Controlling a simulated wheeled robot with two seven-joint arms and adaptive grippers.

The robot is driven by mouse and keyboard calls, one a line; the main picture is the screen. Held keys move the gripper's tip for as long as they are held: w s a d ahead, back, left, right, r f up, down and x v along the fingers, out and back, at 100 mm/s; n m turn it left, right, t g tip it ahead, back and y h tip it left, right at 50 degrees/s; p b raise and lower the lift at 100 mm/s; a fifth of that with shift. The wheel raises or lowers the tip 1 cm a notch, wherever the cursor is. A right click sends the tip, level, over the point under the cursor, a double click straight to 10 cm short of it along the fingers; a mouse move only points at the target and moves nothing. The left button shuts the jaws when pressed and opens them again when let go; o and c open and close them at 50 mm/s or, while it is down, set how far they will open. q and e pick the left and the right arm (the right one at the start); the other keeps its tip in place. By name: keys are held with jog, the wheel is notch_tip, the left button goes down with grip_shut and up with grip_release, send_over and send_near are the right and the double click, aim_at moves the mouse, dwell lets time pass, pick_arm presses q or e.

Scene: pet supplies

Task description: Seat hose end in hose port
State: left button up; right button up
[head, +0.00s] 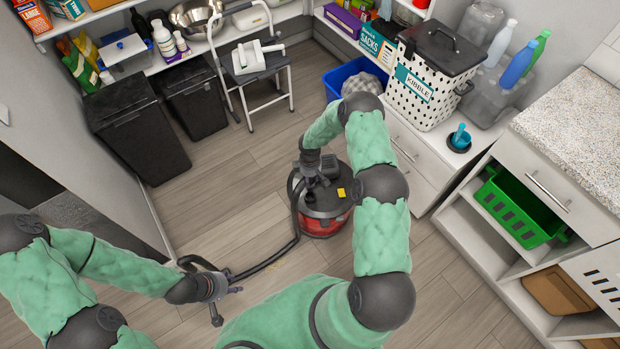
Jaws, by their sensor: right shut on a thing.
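The vacuum (327,224), a red canister with a dark top and a yellow patch, stands on the wood floor in the middle. Its dark hose (284,252) leaves the canister's left side and bends down-left to my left gripper. My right gripper (312,194) is over the left part of the vacuum's top, shut on what looks like the hose end. The hose end and the port are mostly hidden there, so I cannot tell whether it is seated. My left gripper (226,304) has its fingers spread, low beside the hose's other stretch.
Black bins (138,135) and a step stool (262,84) stand behind to the left. A blue tub (343,73) and a white cabinet (415,160) are behind to the right. Open shelving with a green basket (515,205) lines the right. The floor around the vacuum is largely clear.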

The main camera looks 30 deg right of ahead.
jog(key=shift+f+b, duration=1.8)
jog(key=shift+f, duration=0.55)
jog(key=shift+f+b, duration=1.15)
jog(key=shift+f, duration=0.1)
jog(key=shift+f+b, duration=0.45)
jog(key=shift+f, duration=0.35)
jog(key=o, duration=1.2)
jog(key=shift+r, duration=0.1)
notch_tip(320, 180, up, 12)
jog(key=shift+f, duration=0.1)
